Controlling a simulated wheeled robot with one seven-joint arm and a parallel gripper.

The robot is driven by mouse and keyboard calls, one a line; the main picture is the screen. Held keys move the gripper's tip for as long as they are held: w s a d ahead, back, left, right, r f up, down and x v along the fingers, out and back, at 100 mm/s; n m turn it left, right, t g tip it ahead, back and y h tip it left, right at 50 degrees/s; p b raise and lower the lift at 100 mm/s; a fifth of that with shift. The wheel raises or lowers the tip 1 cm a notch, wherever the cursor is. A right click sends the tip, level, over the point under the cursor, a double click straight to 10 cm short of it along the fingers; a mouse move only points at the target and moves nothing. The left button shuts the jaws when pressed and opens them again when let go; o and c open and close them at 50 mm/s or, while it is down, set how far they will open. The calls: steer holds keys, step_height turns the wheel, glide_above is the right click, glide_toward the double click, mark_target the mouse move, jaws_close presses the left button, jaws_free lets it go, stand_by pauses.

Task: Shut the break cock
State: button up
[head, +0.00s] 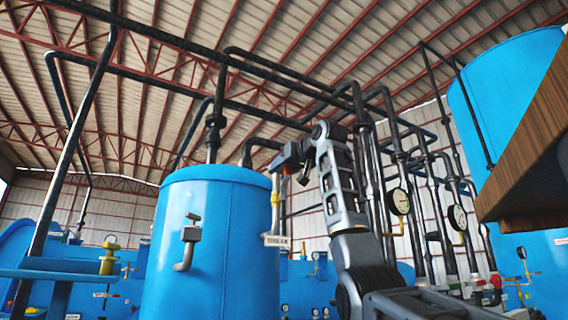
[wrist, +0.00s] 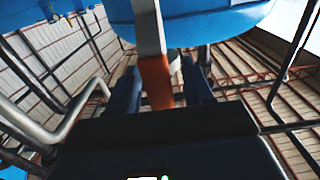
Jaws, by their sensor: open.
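A small white label (head: 277,240), whose lettering seems to read "break", sits by a thin upright pipe at the right side of the blue tank. The pipe has a yellow-orange part (head: 275,200), which I take to be the break cock. My gripper (head: 292,172) is above and slightly right of it, beside the tank's top edge. In the wrist view my open gripper (wrist: 163,88) has an orange piece (wrist: 156,82) below a pale grey bar between its fingers. I cannot tell whether the fingers touch it. The lower part of this piece is hidden behind my gripper.
The blue tank (head: 210,250) stands close left of my arm. Dark upright pipes and two round gauges (head: 399,201) (head: 457,217) crowd the right side. A brown wooden edge (head: 525,170) juts in at far right. A bent grey pipe (wrist: 60,130) shows in the wrist view.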

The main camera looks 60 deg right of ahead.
steer(key=shift+w+d, duration=0.2)
steer(key=shift+w, duration=0.05)
steer(key=shift+c, duration=0.5)
jaws_close()
